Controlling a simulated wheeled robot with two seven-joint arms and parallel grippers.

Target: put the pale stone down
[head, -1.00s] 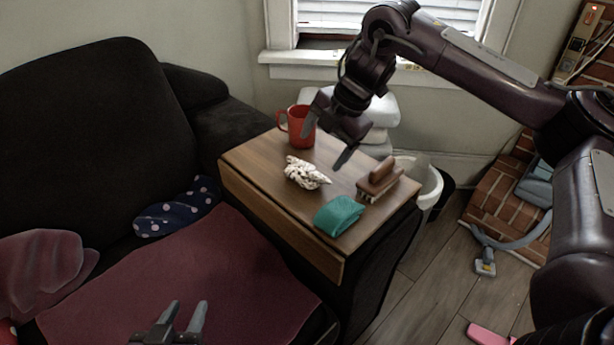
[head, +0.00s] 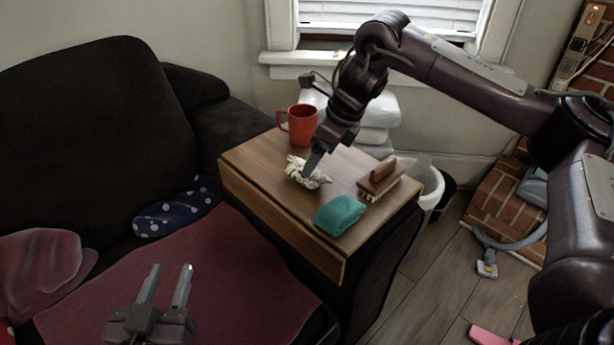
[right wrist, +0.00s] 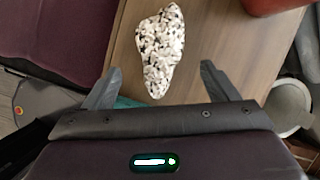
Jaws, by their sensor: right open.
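The pale stone (head: 320,180), white with dark speckles, lies on the small wooden table (head: 265,185). My right gripper (head: 312,164) is just above it and partly hides it in the head view. In the right wrist view the stone (right wrist: 160,52) lies beyond the open fingertips of the right gripper (right wrist: 157,78), roughly between their lines, and nothing is held. My left gripper (head: 169,274) is open and empty above the dark red cloth on the sofa.
A red mug (head: 302,124) stands behind the stone. A wooden brush (head: 381,178) and a teal cloth (head: 340,214) lie to the right and front on the table. The black sofa (head: 85,120) is at left, a white bin (head: 431,190) at right.

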